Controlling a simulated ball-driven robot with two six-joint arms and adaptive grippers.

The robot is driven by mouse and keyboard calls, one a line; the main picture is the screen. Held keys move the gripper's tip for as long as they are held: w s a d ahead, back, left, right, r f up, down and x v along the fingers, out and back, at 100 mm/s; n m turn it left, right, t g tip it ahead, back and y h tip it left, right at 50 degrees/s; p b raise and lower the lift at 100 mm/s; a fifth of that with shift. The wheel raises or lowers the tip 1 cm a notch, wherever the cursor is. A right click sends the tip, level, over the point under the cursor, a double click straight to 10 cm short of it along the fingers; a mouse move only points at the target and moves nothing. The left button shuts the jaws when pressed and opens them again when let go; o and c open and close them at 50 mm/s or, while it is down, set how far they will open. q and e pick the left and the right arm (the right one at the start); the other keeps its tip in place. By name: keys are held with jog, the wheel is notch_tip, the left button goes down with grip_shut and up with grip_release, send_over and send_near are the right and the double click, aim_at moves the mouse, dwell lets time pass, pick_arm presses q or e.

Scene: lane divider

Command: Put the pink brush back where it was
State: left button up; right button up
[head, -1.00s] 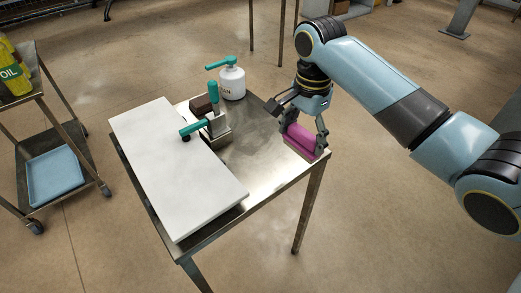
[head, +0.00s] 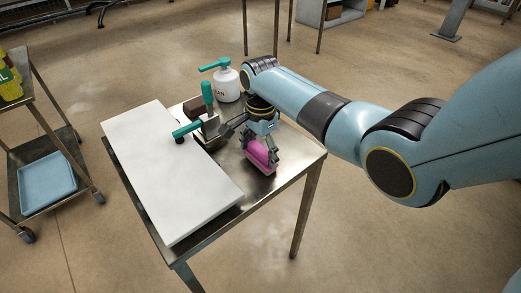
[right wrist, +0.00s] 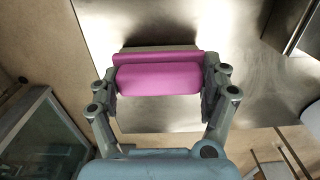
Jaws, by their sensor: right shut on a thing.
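The pink brush (head: 260,155) is held in my right gripper (head: 262,158), over the right part of the metal table (head: 293,165). In the right wrist view the brush (right wrist: 158,75) spans between the two fingers of my right gripper (right wrist: 160,90), one at each end. A paler strip shows along its far side. I cannot tell whether the brush touches the table top or hangs just above it. My left gripper does not show.
A white board (head: 165,170) covers the table's left part. A teal-handled clamp (head: 206,118) stands beside it, close left of my right gripper. A white bottle (head: 227,83) stands at the back. A cart with a blue tray (head: 47,180) is at the left.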

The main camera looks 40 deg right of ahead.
aim_at(261, 149)
jog(key=shift+f, duration=0.1)
jog(key=o, duration=1)
jog(key=shift+o, duration=0.2)
notch_tip(261, 149, up, 12)
jog(key=p, duration=0.1)
